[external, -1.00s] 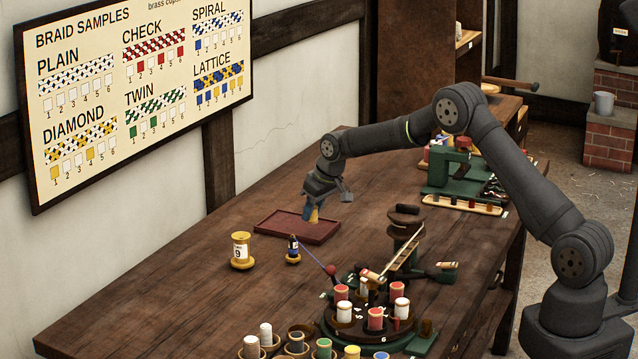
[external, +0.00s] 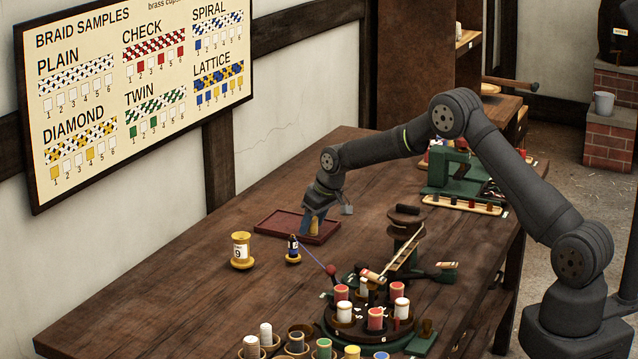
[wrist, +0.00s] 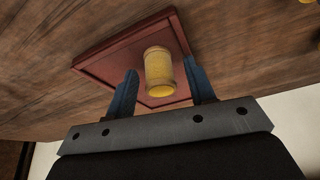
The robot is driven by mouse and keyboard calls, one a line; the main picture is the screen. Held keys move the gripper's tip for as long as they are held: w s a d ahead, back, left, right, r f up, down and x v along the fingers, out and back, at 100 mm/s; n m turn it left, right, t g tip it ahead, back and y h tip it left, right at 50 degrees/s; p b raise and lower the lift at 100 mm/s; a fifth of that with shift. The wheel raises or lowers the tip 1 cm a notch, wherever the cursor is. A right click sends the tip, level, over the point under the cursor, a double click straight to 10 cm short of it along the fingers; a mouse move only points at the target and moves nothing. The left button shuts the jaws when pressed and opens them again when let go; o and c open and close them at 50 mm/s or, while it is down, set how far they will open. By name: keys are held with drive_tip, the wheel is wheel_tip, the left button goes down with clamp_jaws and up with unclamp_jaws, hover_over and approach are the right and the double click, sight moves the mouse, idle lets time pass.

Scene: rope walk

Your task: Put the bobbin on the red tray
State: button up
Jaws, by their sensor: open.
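The red tray (external: 271,224) lies flat on the bench in the external view, and its rim shows in the wrist view (wrist: 108,47). A yellow bobbin (wrist: 158,70) appears over the tray floor in the wrist view, between my fingers. In the external view, the bobbin (external: 317,228) is partly hidden by a blue finger at the tray's right side. My gripper (wrist: 161,70) is open around it, with a gap on both sides. I cannot tell surely whether the bobbin's base touches the tray.
A larger yellow spool (external: 241,250) and a small dark-blue bobbin (external: 293,250) stand in front of the tray. The round braiding stand (external: 358,325) with several red and white bobbins is nearer. A green machine (external: 455,175) stands behind. Bench left of the tray is clear.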

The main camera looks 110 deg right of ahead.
drive_tip(key=v, duration=1.2)
drive_tip(key=shift+r, duration=0.1)
drive_tip(key=x, duration=1.1)
drive_tip(key=shift+d+f, duration=0.1)
drive_tip(key=shift+f, duration=0.25)
drive_tip(key=shift+w+d+r, duration=0.1)
drive_tip(key=shift+r, duration=1.75)
drive_tip(key=shift+f, duration=0.1)
